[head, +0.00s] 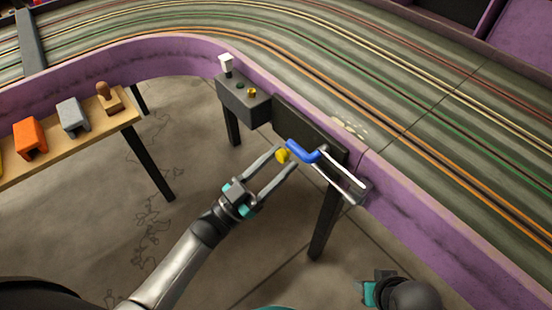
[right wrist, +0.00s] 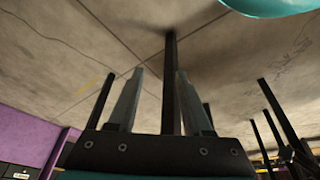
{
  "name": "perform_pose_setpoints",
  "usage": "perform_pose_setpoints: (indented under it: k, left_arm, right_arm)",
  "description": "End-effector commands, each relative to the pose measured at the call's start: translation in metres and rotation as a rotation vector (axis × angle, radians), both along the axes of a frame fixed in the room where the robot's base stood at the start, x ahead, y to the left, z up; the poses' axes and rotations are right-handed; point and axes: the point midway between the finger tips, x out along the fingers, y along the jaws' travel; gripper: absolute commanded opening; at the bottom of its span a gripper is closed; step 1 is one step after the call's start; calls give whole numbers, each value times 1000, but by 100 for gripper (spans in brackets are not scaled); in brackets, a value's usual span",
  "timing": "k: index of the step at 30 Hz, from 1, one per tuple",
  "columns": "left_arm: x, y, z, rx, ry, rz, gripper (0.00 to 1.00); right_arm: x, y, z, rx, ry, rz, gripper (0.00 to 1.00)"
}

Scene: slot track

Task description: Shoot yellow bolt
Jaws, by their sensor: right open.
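In the head view only part of my right arm shows at the bottom right.
A dark panel (head: 300,125) and pale rails (head: 340,180) adjoin the blue handle. A grey box (head: 243,100) with knobs is above left. A wooden shelf (head: 60,150) holds orange and grey blocks. The purple track wall (head: 430,235) runs right. A black table leg (head: 325,222) stands below.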

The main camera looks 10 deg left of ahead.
Motion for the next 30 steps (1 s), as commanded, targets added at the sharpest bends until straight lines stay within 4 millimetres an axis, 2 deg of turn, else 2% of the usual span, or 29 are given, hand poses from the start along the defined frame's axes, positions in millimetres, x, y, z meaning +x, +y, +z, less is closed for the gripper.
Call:
perform_pose_setpoints:
  k: [1, 4, 18, 23, 30]
  left_arm:
    - [-1, -1, -1, 1, 3, -2, 55]
    - [0, 0, -1, 0, 2, 1, 66]
    - [-2, 4, -1, 0, 1, 3, 66]
    - [-19, 17, -10, 2, 5, 4, 66]
    - [-62, 50, -33, 3, 6, 3, 66]
  right_arm:
    - [0, 0, 0, 0, 0, 0, 50]
    - [0, 0, 0, 0, 0, 0, 50]
    - [0, 0, 1, 0, 0, 0, 50]
    - [-1, 0, 1, 0, 0, 0, 50]
    - [-8, -2, -15, -4, 30, 0, 50]
